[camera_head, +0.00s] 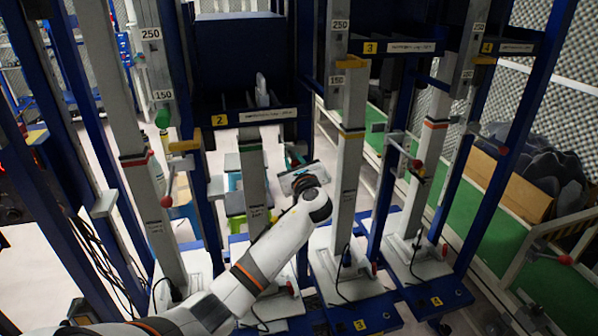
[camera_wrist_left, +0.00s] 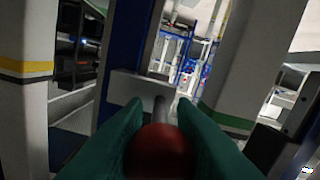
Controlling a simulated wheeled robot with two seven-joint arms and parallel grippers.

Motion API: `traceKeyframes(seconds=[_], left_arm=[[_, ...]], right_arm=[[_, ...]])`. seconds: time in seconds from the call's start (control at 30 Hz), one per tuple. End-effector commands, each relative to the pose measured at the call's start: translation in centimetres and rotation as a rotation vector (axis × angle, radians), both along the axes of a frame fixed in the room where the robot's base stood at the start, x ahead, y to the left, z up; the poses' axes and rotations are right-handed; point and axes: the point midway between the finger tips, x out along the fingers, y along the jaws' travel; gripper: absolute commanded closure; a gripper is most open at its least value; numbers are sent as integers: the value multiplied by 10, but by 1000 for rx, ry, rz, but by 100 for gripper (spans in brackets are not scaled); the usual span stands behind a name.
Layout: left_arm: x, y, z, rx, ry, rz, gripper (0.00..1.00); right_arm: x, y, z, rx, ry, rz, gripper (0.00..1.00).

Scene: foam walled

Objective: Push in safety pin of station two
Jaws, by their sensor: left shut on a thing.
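The number 2 label of station two (camera_head: 220,120) is on a dark beam. Below it stands a grey post with a green band (camera_head: 252,175). My left gripper (camera_head: 296,161) is just right of this post; its fingertips are hard to make out there. In the left wrist view its two green fingers (camera_wrist_left: 160,130) are shut on a red ball knob (camera_wrist_left: 160,152). The safety pin's grey rod (camera_wrist_left: 161,108) runs from the knob toward a grey bracket (camera_wrist_left: 140,87). How deep the rod sits cannot be told. My right gripper is not in view.
A post with a yellow band (camera_head: 350,150) stands close to the right of my left wrist. Other red knobs show at the left (camera_head: 166,201) and right (camera_head: 417,164). White base plates and cables lie below. A green conveyor (camera_head: 490,215) runs along the right.

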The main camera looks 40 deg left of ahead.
Motion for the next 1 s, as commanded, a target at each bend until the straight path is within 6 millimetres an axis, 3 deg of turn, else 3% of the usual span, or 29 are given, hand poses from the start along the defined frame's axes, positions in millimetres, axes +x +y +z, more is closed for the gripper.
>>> traceKeyframes(seconds=[0.4, 0.43, 0.53, 0.87, 1.0], left_arm=[[6, 8, 1, -1, -3, 0, 100], [6, 9, 1, -1, -3, 0, 71], [6, 8, 1, -1, -3, 0, 54], [4, 6, 0, -2, -1, 0, 54], [-5, -6, -2, -2, -1, -2, 54]], right_arm=[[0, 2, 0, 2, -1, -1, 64], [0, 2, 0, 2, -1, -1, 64], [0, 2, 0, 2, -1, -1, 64], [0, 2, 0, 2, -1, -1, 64], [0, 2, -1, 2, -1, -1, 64]])
